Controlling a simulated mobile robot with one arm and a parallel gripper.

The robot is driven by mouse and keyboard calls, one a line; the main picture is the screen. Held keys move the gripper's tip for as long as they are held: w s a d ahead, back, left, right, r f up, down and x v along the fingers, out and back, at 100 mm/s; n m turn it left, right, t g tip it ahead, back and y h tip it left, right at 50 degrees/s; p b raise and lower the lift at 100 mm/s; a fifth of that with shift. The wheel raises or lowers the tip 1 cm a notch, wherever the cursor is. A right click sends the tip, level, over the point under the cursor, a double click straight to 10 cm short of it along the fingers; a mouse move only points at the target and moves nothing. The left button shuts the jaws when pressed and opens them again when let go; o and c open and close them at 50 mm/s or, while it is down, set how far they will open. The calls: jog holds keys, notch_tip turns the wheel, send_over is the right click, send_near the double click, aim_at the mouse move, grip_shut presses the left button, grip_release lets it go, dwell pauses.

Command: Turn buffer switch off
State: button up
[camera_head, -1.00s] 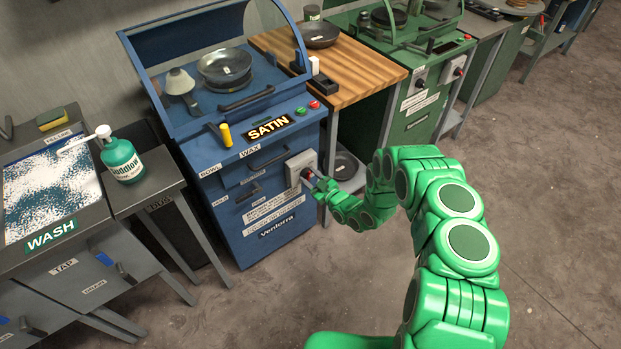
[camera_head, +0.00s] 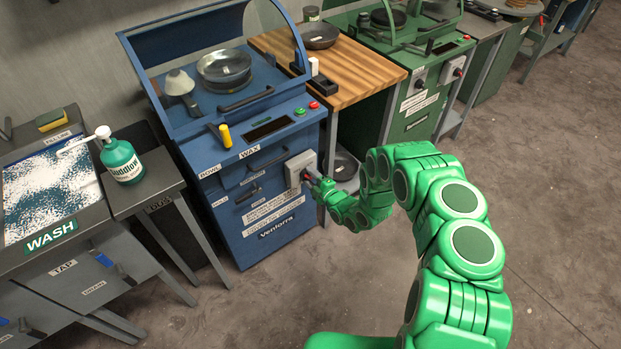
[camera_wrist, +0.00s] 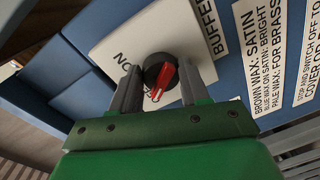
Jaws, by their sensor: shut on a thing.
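The buffer switch is a black round knob with a red grip bar (camera_wrist: 166,77) on a pale plate (camera_wrist: 125,45) marked BUFFER. The plate (camera_head: 296,163) is on the front right of the blue machine (camera_head: 262,222). My gripper (camera_wrist: 160,84) has one finger on each side of the knob and is shut on it. In the wrist view the red bar slants from upper right to lower left. In the head view my gripper (camera_head: 311,180) hides most of the knob. The machine's display (camera_head: 269,129) is dark.
A wooden-topped table (camera_head: 350,72) and a green machine (camera_head: 420,100) stand to the right. A wash station (camera_head: 45,190) and a green pump bottle (camera_head: 122,161) are on the left. Open floor (camera_head: 545,170) lies on the right.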

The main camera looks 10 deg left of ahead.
jog(key=shift+f+n, duration=0.1)
jog(key=shift+n, duration=0.6)
jog(key=o, duration=1.1)
jog(key=shift+c, duration=0.2)
jog(key=v, duration=0.7)
jog(key=shift+s+d, duration=0.25)
jog(key=shift+s, duration=0.1)
